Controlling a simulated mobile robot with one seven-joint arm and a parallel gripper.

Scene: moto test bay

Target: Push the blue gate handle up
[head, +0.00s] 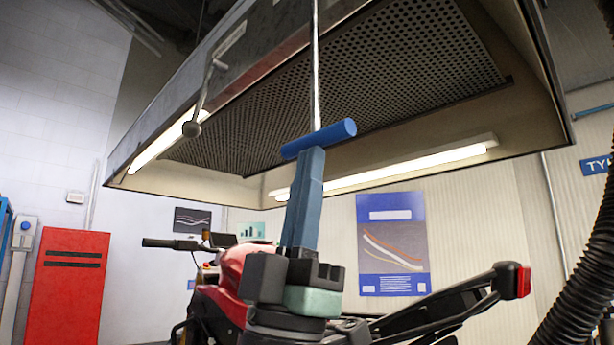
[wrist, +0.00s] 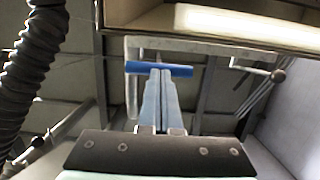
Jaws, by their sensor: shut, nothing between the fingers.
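The blue gate handle (head: 320,138) is a short blue bar set crosswise at the lower end of a thin vertical metal rod, under the hood's front edge. My gripper (head: 311,152) points up, its two blue-grey fingers together and empty. Its fingertips meet the underside of the bar in the head view, a little left of the bar's middle. In the wrist view the blue handle (wrist: 139,67) lies across the tips of my gripper (wrist: 160,72). I cannot tell whether they touch or a small gap remains.
A large hood (head: 240,75) with a perforated panel and lit tubes hangs overhead. A ball-ended lever (head: 192,128) hangs left of the handle. A red motorcycle (head: 228,268) stands below, behind my wrist. A black ribbed hose (head: 585,275) hangs at the right.

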